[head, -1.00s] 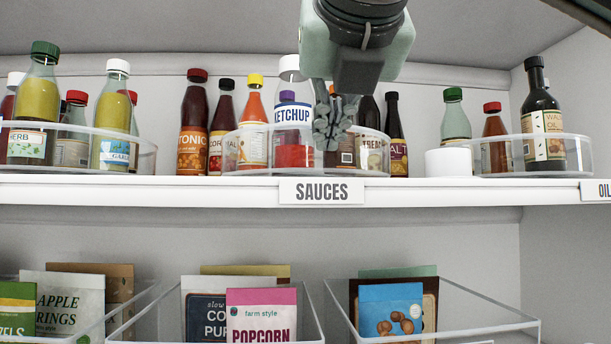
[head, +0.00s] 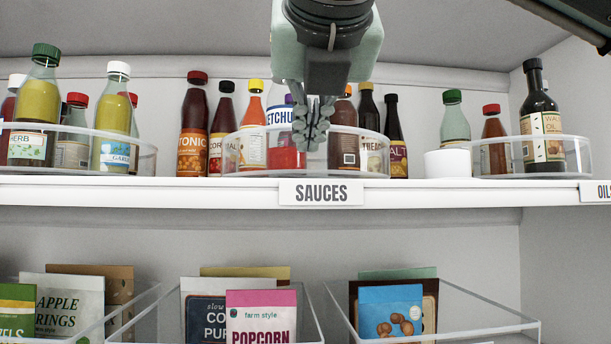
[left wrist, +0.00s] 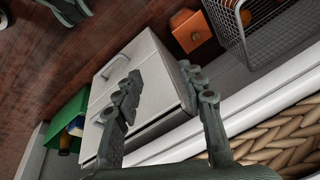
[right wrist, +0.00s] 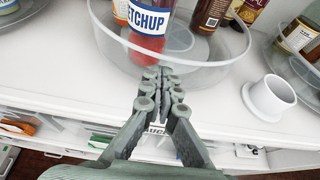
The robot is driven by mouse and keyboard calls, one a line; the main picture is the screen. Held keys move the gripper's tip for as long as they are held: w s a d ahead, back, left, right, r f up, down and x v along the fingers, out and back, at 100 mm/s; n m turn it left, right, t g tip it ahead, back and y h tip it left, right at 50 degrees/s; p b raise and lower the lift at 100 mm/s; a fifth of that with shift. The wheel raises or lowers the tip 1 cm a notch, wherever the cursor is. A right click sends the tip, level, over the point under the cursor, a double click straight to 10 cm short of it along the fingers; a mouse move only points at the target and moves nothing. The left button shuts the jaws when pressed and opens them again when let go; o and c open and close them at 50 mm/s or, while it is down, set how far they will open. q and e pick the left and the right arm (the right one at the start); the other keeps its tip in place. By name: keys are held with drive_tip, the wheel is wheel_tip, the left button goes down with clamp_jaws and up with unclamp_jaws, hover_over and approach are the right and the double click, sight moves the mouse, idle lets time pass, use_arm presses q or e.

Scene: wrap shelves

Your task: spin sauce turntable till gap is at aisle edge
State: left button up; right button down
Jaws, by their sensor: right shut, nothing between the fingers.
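The sauce turntable (head: 245,163) is a clear round tray with a raised rim on the upper shelf, behind the SAUCES label (head: 321,192). It holds a ketchup bottle (head: 279,116), a yellow-capped bottle (head: 255,140), a brown bottle (head: 343,150) and others. In the right wrist view, bare tray floor shows between the ketchup (right wrist: 148,22) and the brown bottle (right wrist: 208,14). My right gripper (head: 313,122) is shut and empty at the front of the turntable, its tips (right wrist: 161,76) by the near rim; contact is unclear. My left gripper (left wrist: 160,80) is open and empty, away from the shelf.
A white cup-like piece (head: 447,163) stands close to the turntable's right. Other clear trays stand left (head: 145,160) and right (head: 580,155). Dark bottles (head: 194,125) crowd its left side. Clear bins (head: 500,325) of packets fill the shelf below.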

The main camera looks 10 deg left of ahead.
sight(257, 149)
drive_tip(key=shift+s+a, duration=0.2)
drive_tip(key=shift+a, duration=0.9)
drive_tip(key=shift+a, duration=0.15)
drive_tip(key=shift+w+a, duration=0.15)
drive_tip(key=shift+a, duration=0.85)
drive_tip(key=shift+w+a, duration=0.15)
drive_tip(key=shift+a, duration=0.95)
